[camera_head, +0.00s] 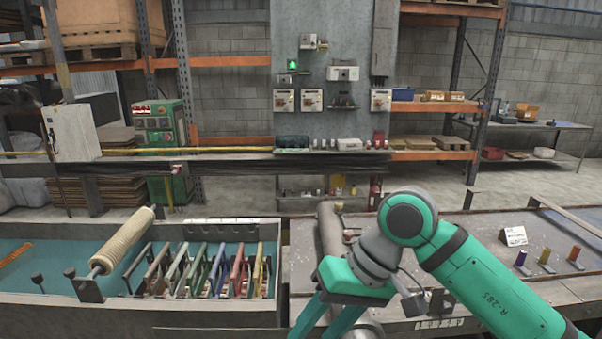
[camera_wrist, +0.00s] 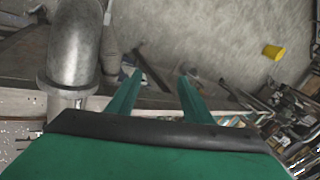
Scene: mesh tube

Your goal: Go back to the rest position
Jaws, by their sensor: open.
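My gripper (camera_wrist: 161,80) shows its two green fingers apart in the wrist view, with no object visible between them. In the head view my gripper (camera_head: 328,316) points down near the bottom middle, and its fingertips run to the frame's lower edge. A cream ribbed roll, perhaps the mesh tube (camera_head: 122,240), lies tilted on a dark stand at the left, well apart from my gripper. A grey metal cylinder (camera_wrist: 76,45) stands close to the left of my fingers in the wrist view.
A rack of coloured frames (camera_head: 205,268) stands in the teal-floored bench at left. The right bench (camera_head: 470,240) holds a white card (camera_head: 515,236) and purple (camera_head: 521,257), yellow (camera_head: 545,255) and red (camera_head: 575,252) spools. A grey panel (camera_head: 335,120) with switches stands behind.

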